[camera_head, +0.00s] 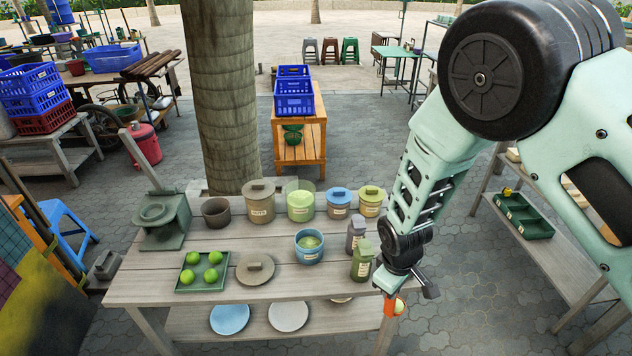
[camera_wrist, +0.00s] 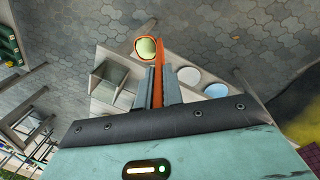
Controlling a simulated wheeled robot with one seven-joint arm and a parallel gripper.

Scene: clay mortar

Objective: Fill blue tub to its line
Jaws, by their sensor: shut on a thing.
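The blue tub (camera_head: 309,250) stands open and upright near the middle of the table, with pale green stuff and a label; I cannot make out its line. An open, greenish see-through container (camera_head: 300,204) with pale green contents stands behind it. My gripper (camera_head: 390,285) is at the table's front right corner, to the right of the tub and apart from it. In the wrist view my gripper (camera_wrist: 158,85) is shut on the handle of an orange scoop (camera_wrist: 159,62). The scoop's round, orange-rimmed head shows pale yellow-green inside; I cannot tell whether that is a load.
Lidded jars (camera_head: 258,203) line the table's back. A grey bottle (camera_head: 355,234) and a green bottle (camera_head: 362,262) stand between tub and gripper. A loose lid (camera_head: 255,269), a tray of green fruits (camera_head: 203,286) and a brown bowl (camera_head: 215,213) lie left. Discs (camera_head: 230,319) lie below.

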